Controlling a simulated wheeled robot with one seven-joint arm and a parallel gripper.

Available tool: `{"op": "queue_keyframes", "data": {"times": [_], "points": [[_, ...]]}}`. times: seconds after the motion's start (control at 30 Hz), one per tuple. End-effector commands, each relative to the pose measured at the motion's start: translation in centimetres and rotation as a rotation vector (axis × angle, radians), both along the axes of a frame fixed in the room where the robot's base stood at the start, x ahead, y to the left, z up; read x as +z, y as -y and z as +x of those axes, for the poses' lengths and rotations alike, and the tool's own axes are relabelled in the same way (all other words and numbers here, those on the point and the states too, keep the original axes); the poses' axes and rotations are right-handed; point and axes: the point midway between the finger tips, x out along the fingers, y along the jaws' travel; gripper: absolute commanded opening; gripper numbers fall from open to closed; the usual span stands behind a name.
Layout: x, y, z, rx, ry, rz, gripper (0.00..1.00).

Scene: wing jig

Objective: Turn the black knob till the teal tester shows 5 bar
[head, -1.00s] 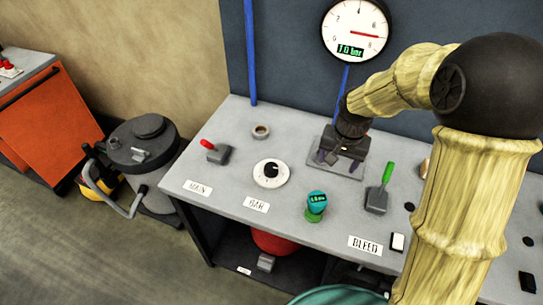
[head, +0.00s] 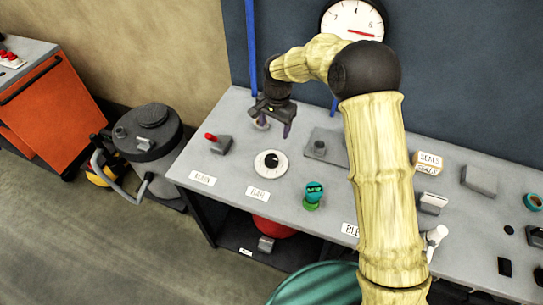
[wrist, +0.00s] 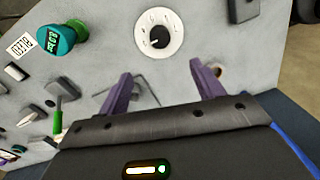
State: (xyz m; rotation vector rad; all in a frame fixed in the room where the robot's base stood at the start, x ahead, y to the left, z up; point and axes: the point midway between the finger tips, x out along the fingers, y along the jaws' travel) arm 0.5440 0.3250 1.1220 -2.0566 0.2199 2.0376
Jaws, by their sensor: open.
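The black knob (head: 272,160) sits in the middle of a round white dial on the grey bench, behind the BAR label. In the wrist view the knob (wrist: 159,40) shows ahead of my fingers, near the top middle. The teal tester (head: 314,188) stands on a green base to the right of the dial; its small green digits are too small to read surely. It also shows at the upper left of the wrist view (wrist: 58,38). My gripper (head: 275,125) is open and empty behind the knob, fingers pointing down, apart from it. Its purple fingers (wrist: 160,74) show in the wrist view.
A red-handled lever (head: 217,143) stands left of the dial. A grey plate (head: 325,150) with a dark stub lies to the right. The wall gauge (head: 350,20) is partly cut off, its lower part hidden by my arm. My arm also hides the BLEED area.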

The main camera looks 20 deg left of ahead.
Motion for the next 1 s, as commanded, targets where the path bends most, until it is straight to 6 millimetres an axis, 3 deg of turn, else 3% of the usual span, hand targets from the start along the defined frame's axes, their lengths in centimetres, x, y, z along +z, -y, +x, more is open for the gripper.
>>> {"op": "queue_keyframes", "data": {"times": [1.0], "points": [[-14.4,-0.8,0.1,0.000,-0.003,-0.001,0.67]]}}
